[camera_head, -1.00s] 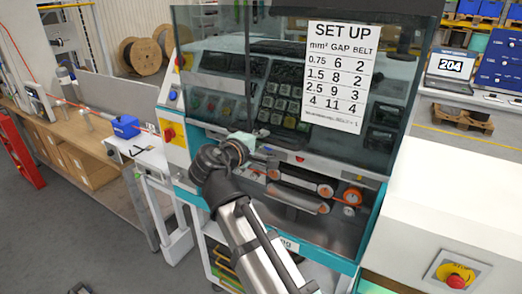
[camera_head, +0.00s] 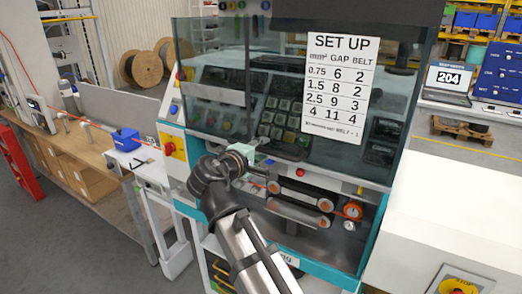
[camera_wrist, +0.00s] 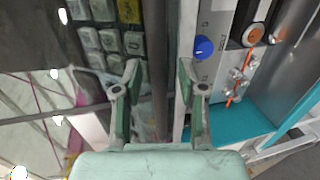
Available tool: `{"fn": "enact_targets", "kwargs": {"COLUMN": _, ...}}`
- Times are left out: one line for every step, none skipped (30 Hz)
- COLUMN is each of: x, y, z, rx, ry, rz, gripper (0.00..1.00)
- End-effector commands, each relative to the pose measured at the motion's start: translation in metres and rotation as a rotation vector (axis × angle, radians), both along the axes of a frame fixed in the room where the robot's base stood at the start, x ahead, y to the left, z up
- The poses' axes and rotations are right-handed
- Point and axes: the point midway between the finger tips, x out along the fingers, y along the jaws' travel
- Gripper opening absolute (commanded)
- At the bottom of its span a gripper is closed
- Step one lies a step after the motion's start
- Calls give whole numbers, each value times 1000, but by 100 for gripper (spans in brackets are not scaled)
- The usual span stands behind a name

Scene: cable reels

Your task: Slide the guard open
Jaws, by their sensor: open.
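The guard (camera_head: 283,75) is a tinted see-through panel across the front of the machine. A white SET UP sheet (camera_head: 339,88) is on it. My gripper (camera_head: 257,162) is at the guard's lower middle, near the guard's vertical edge. In the wrist view my gripper (camera_wrist: 160,103) is open, with one green-padded finger on each side. A dark upright bar (camera_wrist: 158,50), which looks like part of the guard's edge or handle, runs between the fingers. I cannot tell whether a finger touches it. The wrist housing hides the bar's lower end.
A white cabinet (camera_head: 455,215) stands at the right; a workbench (camera_head: 90,165) is at the left.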

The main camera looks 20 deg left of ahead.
Motion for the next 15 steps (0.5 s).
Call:
{"fn": "enact_targets", "kwargs": {"x": -4, "y": 1, "z": 1, "rx": 0, "ry": -1, "rz": 2, "gripper": 41}}
{"fn": "enact_targets", "kwargs": {"x": -7, "y": 1, "z": 1, "rx": 0, "ry": -1, "rz": 2, "gripper": 41}}
{"fn": "enact_targets", "kwargs": {"x": -12, "y": 3, "z": 2, "rx": 0, "ry": -1, "rz": 2, "gripper": 41}}
{"fn": "enact_targets", "kwargs": {"x": -16, "y": 3, "z": 3, "rx": 0, "ry": 0, "rz": 2, "gripper": 41}}
{"fn": "enact_targets", "kwargs": {"x": -20, "y": 4, "z": 4, "rx": 0, "ry": 0, "rz": 2, "gripper": 41}}
{"fn": "enact_targets", "kwargs": {"x": -27, "y": 5, "z": 5, "rx": 1, "ry": 0, "rz": 3, "gripper": 41}}
{"fn": "enact_targets", "kwargs": {"x": -32, "y": 7, "z": 6, "rx": 1, "ry": 0, "rz": 4, "gripper": 41}}
{"fn": "enact_targets", "kwargs": {"x": -38, "y": 8, "z": 7, "rx": 1, "ry": 0, "rz": 4, "gripper": 41}}
{"fn": "enact_targets", "kwargs": {"x": -45, "y": 9, "z": 9, "rx": 1, "ry": 0, "rz": 4, "gripper": 41}}
{"fn": "enact_targets", "kwargs": {"x": -51, "y": 11, "z": 10, "rx": 1, "ry": -1, "rz": 4, "gripper": 41}}
{"fn": "enact_targets", "kwargs": {"x": -57, "y": 12, "z": 11, "rx": 1, "ry": -1, "rz": 3, "gripper": 41}}
{"fn": "enact_targets", "kwargs": {"x": -64, "y": 13, "z": 13, "rx": 2, "ry": -1, "rz": 4, "gripper": 41}}
{"fn": "enact_targets", "kwargs": {"x": -70, "y": 15, "z": 14, "rx": 1, "ry": -1, "rz": 4, "gripper": 41}}
{"fn": "enact_targets", "kwargs": {"x": -75, "y": 16, "z": 15, "rx": 1, "ry": 0, "rz": 3, "gripper": 41}}
{"fn": "enact_targets", "kwargs": {"x": -82, "y": 17, "z": 16, "rx": 1, "ry": 0, "rz": 4, "gripper": 41}}
